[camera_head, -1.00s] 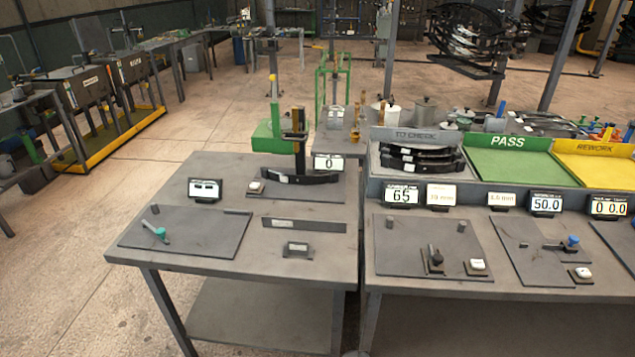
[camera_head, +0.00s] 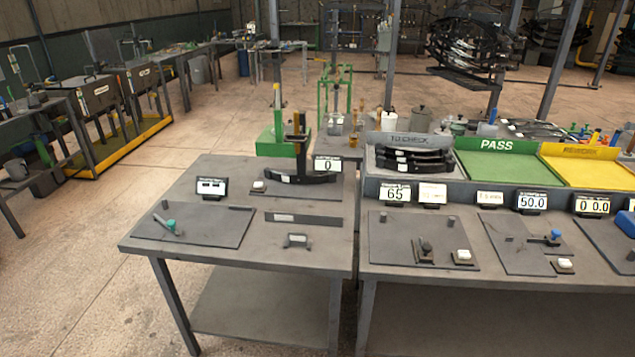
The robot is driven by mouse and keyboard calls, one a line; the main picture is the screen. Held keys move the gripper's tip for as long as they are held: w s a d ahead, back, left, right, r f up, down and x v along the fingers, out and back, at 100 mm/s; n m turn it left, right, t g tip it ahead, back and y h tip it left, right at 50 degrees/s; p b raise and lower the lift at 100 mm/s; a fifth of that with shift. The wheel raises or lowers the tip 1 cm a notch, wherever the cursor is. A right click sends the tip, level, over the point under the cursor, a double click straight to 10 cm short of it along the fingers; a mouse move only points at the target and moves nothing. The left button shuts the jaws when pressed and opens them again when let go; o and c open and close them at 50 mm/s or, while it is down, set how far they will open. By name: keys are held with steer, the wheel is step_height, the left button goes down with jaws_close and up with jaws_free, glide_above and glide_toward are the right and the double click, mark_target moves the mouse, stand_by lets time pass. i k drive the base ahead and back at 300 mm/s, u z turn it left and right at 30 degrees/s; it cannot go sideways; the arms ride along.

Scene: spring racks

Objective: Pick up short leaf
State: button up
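Several dark curved leaves (camera_head: 413,160) lie stacked in the grey tray marked TO CHECK (camera_head: 372,180). Another dark curved leaf (camera_head: 318,178) lies at the back of the left table, at the foot of an upright dark post (camera_head: 300,140). I cannot tell from this view which leaf is the short one. My gripper is not in view.
The left table (camera_head: 200,255) carries a plate with a teal-handled part (camera_head: 168,222), a flat grey strip (camera_head: 303,219) and small displays. Right of the TO CHECK tray are a green PASS tray (camera_head: 505,170) and a yellow tray (camera_head: 590,168). Floor left of the tables is clear.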

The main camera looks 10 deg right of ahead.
mark_target(329, 177)
steer(key=u, duration=0.15)
steer(key=i, duration=0.85)
steer(key=z, duration=0.15)
steer(key=k, duration=0.65)
steer(key=u, duration=0.1)
steer(key=i, duration=0.2)
steer(key=u, duration=0.05)
